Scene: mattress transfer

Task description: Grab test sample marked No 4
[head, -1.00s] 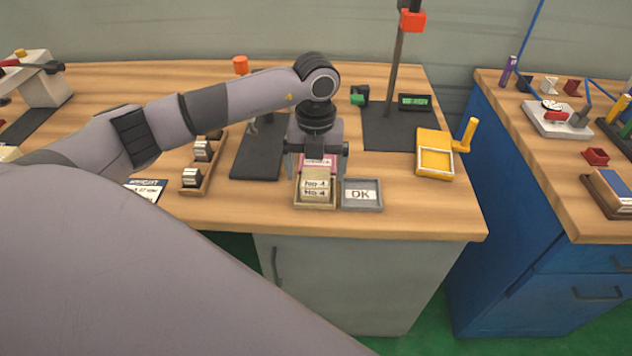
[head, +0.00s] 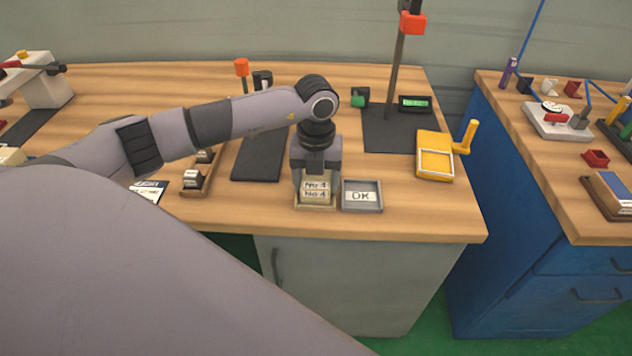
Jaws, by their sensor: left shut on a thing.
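The samples marked No 4 (head: 316,189) are cream-coloured blocks in a small tan tray (head: 315,206) near the front edge of the wooden bench. Two No 4 labels show, one above the other. My left gripper (head: 316,178) points down over the tray, right behind the labels, and is shut on a No 4 sample. Its fingers hide the back of the tray, and the fingertips are hard to make out. My right gripper is not in view.
A grey tray marked OK (head: 361,196) stands just right of the sample tray. A yellow holder with a handle (head: 435,155) is farther right. A dark stand with a post (head: 393,100) is behind. Bench front right is clear.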

